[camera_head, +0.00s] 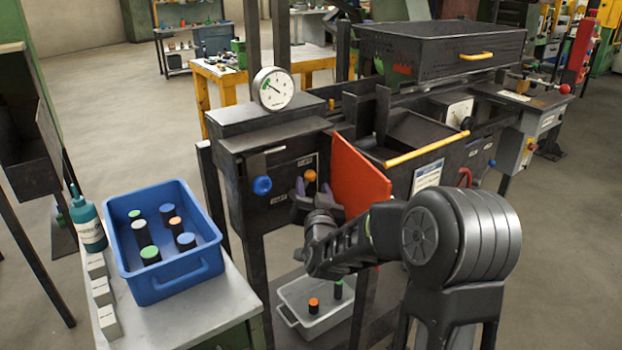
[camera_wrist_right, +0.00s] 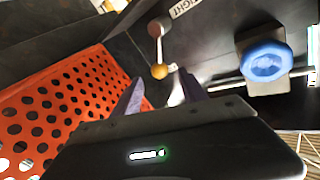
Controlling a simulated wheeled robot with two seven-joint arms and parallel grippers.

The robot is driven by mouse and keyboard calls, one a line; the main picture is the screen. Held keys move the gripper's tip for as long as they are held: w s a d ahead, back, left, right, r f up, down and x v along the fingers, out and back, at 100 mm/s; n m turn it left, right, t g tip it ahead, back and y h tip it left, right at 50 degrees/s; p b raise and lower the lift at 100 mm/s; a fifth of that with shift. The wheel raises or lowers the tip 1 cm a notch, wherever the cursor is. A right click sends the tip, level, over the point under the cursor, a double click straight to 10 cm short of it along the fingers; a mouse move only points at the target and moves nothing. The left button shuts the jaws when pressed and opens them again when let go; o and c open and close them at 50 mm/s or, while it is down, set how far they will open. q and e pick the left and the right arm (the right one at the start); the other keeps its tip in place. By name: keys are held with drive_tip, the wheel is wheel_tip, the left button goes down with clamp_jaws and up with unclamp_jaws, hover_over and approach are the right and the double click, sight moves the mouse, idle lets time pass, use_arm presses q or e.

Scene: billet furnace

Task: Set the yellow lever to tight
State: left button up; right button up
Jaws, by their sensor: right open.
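The yellow lever has a yellow-orange ball knob (camera_head: 309,175) and sits on the front of the dark machine box. In the right wrist view the ball (camera_wrist_right: 160,71) hangs on a short stem from a pale pivot. My right gripper (camera_head: 311,189) is open at the lever, its two purple fingers (camera_wrist_right: 159,88) apart on either side of the ball in the wrist view. I cannot tell whether they touch it. A plate reading partly "IGHT" (camera_wrist_right: 255,5) shows near the pivot. My left gripper is not in view.
A blue knob (camera_head: 262,186) sits left of the lever, and an orange-red perforated panel (camera_head: 360,175) stands close on its right. A round gauge (camera_head: 273,88) is above. A blue crate (camera_head: 185,288) of billets stands on the left bench, and a grey tray (camera_head: 322,331) is below.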

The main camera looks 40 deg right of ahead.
sight(311, 179)
drive_tip(key=x, duration=0.5)
clamp_jaws()
idle(0.5)
idle(0.9)
